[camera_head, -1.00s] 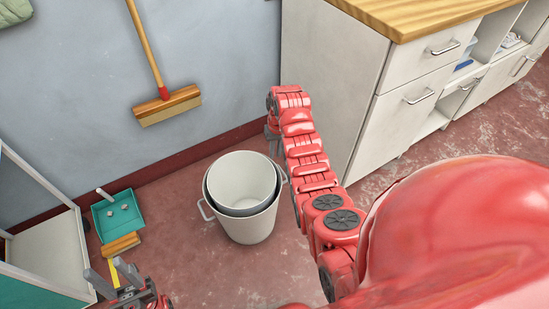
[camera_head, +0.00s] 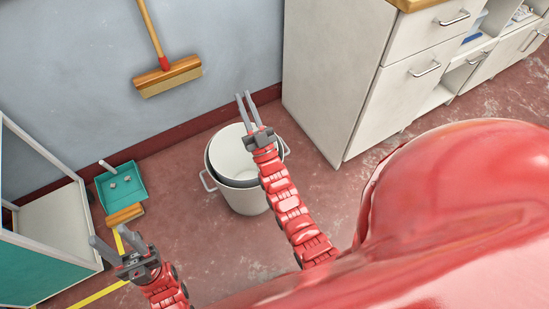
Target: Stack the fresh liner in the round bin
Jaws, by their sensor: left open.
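The round bin (camera_head: 246,202) is a pale pail with side handles, standing on the floor by the wall. A white liner (camera_head: 228,152) sits nested inside it, its rim above the bin's rim, with a dark grey band between them. My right gripper (camera_head: 245,94) is over the right part of the bin in the picture, fingers pointing up toward the wall. Its fingers are a little apart with nothing between them. It hides part of the liner's rim. My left gripper (camera_head: 108,236) is open and empty, low at the left, apart from the bin.
A teal dustpan (camera_head: 122,186) and a brush (camera_head: 125,215) lie left of the bin. A broom (camera_head: 168,78) is against the wall. White cabinets (camera_head: 345,80) stand at the right, and a white-and-teal frame (camera_head: 45,240) at the left. Floor in front of the bin is clear.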

